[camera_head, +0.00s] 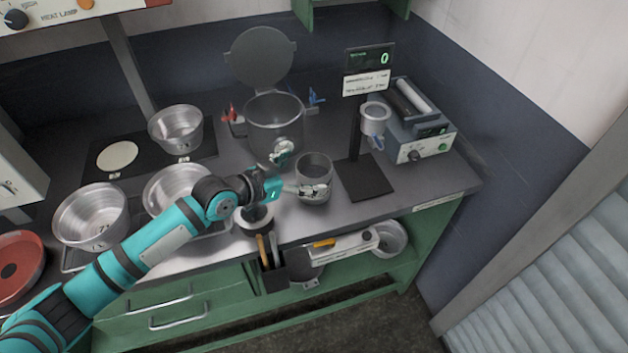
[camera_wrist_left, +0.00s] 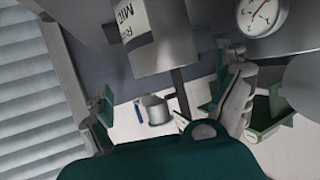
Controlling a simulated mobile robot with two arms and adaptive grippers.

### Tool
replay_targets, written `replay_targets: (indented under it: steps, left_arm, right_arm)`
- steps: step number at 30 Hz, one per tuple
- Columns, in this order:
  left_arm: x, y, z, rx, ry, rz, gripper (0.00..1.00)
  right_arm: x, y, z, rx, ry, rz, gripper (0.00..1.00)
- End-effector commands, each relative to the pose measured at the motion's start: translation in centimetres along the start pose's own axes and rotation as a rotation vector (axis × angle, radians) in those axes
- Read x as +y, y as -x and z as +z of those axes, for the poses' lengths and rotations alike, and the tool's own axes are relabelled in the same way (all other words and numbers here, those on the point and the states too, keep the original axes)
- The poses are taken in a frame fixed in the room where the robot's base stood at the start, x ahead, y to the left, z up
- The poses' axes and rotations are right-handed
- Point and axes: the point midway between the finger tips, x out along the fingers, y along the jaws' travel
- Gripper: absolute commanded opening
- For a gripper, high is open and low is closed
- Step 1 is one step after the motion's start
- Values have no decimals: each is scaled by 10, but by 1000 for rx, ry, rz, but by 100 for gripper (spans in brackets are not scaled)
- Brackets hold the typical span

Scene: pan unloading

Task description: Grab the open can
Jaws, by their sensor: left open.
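The open can (camera_head: 314,165) is a grey cylinder with an open top, upright on the dark counter in the head view, left of the black stand. My left gripper (camera_head: 299,171) is open and empty beside it. One finger is near the pot, and the other overlaps the can's lower front. I cannot tell whether it touches the can. In the left wrist view the spread fingers of my left gripper (camera_wrist_left: 172,92) show at both sides, and a grey labelled cylinder (camera_wrist_left: 160,45), probably the can, is at the top. My right gripper is not in view.
A large pot (camera_head: 274,118) with a raised lid stands just behind the gripper. Several metal pans (camera_head: 90,215) are at the left. A grey device (camera_head: 415,125) stands at the right. The counter's front edge is close.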

Motion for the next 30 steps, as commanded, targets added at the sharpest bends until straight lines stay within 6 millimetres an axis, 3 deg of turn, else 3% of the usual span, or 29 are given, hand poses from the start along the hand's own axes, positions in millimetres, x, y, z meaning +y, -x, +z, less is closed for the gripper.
replay_targets:
  steps: [10, 20, 30]
  left_arm:
    - [-6, -44, -3, 0, 2, 1, 100]
    - [-6, -50, -2, 1, 0, 0, 100]
    - [-6, -50, -1, 0, 1, 0, 56]
  right_arm:
    - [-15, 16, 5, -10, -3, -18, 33]
    - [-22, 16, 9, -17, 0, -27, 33]
    - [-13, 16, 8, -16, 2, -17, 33]
